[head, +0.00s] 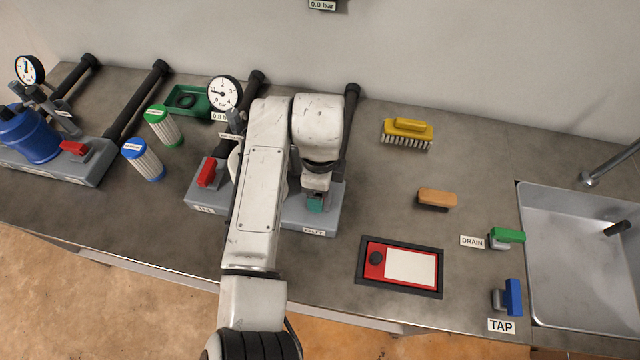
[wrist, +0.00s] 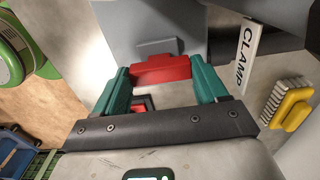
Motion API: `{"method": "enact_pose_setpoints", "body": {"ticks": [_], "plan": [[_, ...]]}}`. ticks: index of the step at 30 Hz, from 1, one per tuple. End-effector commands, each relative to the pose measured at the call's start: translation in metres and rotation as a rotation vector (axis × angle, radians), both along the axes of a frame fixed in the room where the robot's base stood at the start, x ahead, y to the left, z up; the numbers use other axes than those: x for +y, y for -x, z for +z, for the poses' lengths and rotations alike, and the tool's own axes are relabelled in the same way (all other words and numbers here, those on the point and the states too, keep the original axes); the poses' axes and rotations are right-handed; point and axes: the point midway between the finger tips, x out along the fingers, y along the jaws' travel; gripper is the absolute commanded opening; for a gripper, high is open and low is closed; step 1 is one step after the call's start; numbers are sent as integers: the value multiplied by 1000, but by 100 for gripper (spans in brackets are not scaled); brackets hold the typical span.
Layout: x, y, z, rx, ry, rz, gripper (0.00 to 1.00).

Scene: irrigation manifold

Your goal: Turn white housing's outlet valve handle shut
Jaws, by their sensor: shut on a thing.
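My gripper (head: 316,203) is over the right end of a grey base (head: 300,217) in the head view. In the wrist view my gripper's teal fingers (wrist: 161,70) are closed on the two ends of a red handle (wrist: 160,68). My arm hides this handle and most of the white housing in the head view. Another red handle (head: 207,172) stands on the left end of the same base, left of my arm. A pressure gauge (head: 225,93) stands behind it. A smaller red part (wrist: 143,104) shows below the held handle in the wrist view.
On the left are a blue housing (head: 30,135) with its own red handle (head: 73,148), and blue-capped (head: 145,161) and green-capped (head: 164,127) cartridges. To the right are a yellow brush (head: 407,131), an orange block (head: 437,198), a red-and-white panel (head: 400,267) and a sink (head: 575,230).

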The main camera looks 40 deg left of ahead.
Motion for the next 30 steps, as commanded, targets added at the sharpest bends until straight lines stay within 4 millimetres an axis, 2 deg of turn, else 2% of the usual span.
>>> {"method": "enact_pose_setpoints", "body": {"ticks": [11, 12, 18, 20, 26, 30], "plan": [[0, 0, 0, -1, -1, -7, 42], [0, 0, 0, -1, -1, -7, 74], [0, 0, 0, -1, -1, -6, 93], [0, 0, 0, -1, -1, -6, 98], [0, 0, 0, -1, -1, -5, 98], [1, -1, 7, -3, -2, -5, 98]]}}
